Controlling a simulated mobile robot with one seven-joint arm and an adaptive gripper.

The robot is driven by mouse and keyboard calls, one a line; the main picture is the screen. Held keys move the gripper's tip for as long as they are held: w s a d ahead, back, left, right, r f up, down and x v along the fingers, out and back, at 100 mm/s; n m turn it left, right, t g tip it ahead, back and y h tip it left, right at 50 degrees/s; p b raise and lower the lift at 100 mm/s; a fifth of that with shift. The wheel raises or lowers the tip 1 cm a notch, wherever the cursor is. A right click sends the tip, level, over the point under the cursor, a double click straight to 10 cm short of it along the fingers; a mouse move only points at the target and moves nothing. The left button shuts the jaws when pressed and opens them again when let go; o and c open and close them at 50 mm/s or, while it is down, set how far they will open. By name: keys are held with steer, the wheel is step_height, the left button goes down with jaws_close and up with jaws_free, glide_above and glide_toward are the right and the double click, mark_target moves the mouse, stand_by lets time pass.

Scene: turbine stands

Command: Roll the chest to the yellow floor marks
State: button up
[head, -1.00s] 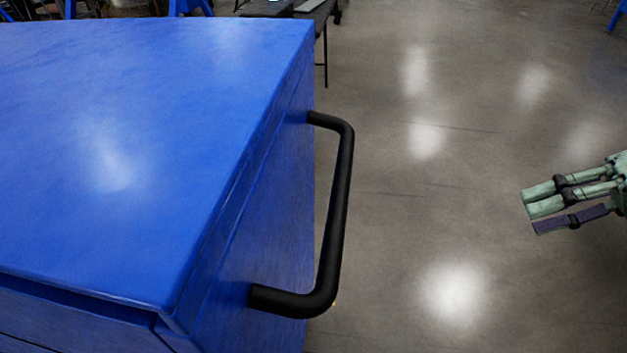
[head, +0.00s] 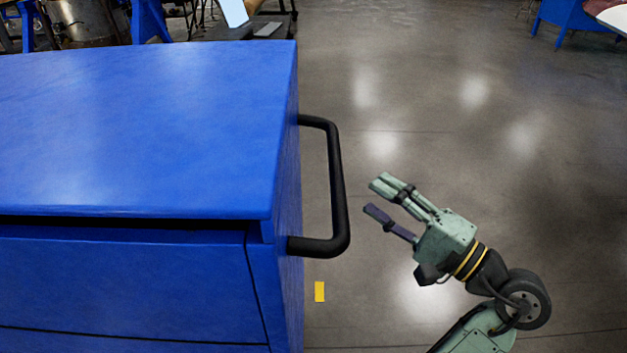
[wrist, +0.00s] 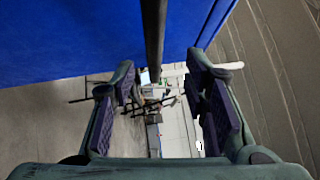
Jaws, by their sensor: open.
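The blue chest (head: 140,125) fills the left of the head view, with drawer fronts facing me. Its black handle (head: 338,195) stands out from its right side. My gripper (head: 378,198) is open and empty, to the right of the handle and apart from it, fingers pointing up and left. In the wrist view the open fingers (wrist: 165,95) frame the handle bar (wrist: 154,35), which hangs in from the top beyond them, with the blue chest side (wrist: 70,40) behind. One yellow floor mark (head: 319,291) shows on the floor just right of the chest, below the handle.
Grey concrete floor (head: 440,110) lies clear to the right of the chest. Behind the chest are blue stands (head: 150,20) and a dark table (head: 262,27) with items on it. Another blue stand (head: 565,20) is at the far right.

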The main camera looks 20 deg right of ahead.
mark_target(341, 170)
steer(key=shift+m, duration=0.5)
steer(key=p+x, duration=0.1)
steer(key=x, duration=0.2)
steer(key=p+x, duration=0.1)
steer(key=x, duration=0.2)
steer(key=p+x, duration=0.2)
steer(key=x, duration=0.1)
steer(key=shift+w+f, duration=0.1)
steer(key=shift+f, duration=0.15)
steer(key=shift+w+a, duration=0.3)
steer(key=shift+w, duration=0.2)
steer(key=shift+c, duration=0.5)
jaws_close()
steer(key=shift+d+f, duration=0.1)
steer(key=shift+f, duration=0.05)
